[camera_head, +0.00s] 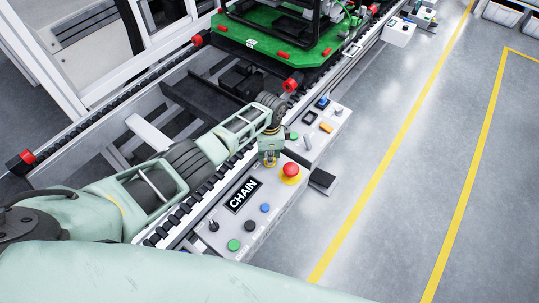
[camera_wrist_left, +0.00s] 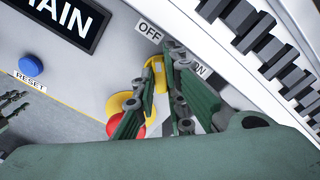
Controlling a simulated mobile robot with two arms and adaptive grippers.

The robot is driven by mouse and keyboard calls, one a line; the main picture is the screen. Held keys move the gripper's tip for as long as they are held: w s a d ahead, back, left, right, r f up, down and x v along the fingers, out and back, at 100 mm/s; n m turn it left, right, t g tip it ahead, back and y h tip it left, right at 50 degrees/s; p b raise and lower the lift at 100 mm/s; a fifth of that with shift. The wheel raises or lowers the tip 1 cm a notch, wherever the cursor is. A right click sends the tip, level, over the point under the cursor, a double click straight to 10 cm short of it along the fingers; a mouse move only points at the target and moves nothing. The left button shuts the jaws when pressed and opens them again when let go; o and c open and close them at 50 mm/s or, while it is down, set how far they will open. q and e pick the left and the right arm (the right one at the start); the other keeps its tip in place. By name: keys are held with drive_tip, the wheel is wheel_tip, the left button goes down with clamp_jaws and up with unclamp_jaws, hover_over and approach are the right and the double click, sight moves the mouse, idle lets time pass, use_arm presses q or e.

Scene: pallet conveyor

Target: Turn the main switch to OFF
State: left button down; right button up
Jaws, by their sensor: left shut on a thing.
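The main switch has a yellow handle (camera_wrist_left: 158,76), seen in the left wrist view between an OFF label (camera_wrist_left: 149,32) and a partly covered ON label (camera_wrist_left: 200,70). My left gripper (camera_head: 269,158) reaches down to the panel beside the red emergency button (camera_head: 290,170). In the left wrist view its green fingers (camera_wrist_left: 163,72) are shut on the yellow handle, one on each side. The fingers hide much of the switch, so I cannot tell exactly which label it points at.
A second control box (camera_head: 319,131) stands just behind. The conveyor carries a green pallet (camera_head: 262,44). Open grey floor with yellow lines lies to the right.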

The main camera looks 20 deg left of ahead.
use_arm(q)
drive_tip(key=shift+n, duration=0.3)
drive_tip(key=shift+w+d+r, duration=0.1)
drive_tip(key=c, duration=1.8)
unclamp_jaws()
drive_tip(key=shift+r, duration=4)
